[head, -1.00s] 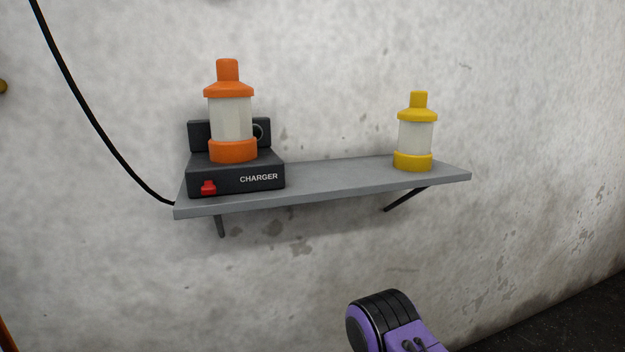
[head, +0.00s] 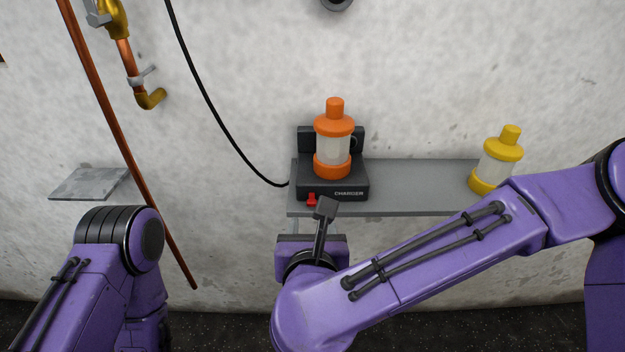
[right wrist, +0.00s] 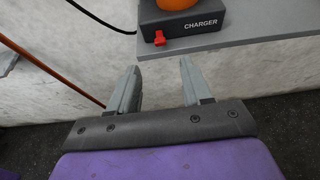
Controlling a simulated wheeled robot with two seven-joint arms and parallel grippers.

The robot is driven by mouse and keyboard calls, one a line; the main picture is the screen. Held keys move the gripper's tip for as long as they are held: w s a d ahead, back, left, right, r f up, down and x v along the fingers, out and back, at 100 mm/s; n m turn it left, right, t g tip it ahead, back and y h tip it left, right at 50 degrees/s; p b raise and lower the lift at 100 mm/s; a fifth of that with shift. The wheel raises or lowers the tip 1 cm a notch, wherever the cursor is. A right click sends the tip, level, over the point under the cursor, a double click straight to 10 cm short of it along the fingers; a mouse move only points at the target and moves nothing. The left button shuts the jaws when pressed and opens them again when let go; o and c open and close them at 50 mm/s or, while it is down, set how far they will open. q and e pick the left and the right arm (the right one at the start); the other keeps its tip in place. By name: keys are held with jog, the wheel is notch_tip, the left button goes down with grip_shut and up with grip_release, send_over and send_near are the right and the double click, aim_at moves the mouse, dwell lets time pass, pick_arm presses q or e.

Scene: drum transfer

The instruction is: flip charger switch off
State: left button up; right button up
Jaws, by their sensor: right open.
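A black charger (head: 348,191) sits at the left end of a grey wall shelf, with an orange-capped lantern-like canister (head: 333,146) standing on it. Its red switch (head: 311,199) is on the front face, at the left; it also shows in the right wrist view (right wrist: 160,38). I cannot tell the switch's position for sure. My right gripper (right wrist: 158,75) is open and empty, its fingers pointing toward the shelf, below and in front of the switch and apart from it.
The grey shelf (head: 415,183) carries a yellow-capped canister (head: 497,161) at its right, partly behind my right arm. A black cable (head: 209,100) runs down to the charger's left.

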aim_at(312, 203)
jog(key=p+x, duration=0.1)
jog(key=x, duration=0.9)
jog(key=shift+w+f+p, duration=0.2)
jog(key=shift+f+p, duration=0.05)
jog(key=shift+p, duration=0.05)
grip_shut()
jog(key=shift+f, duration=0.1)
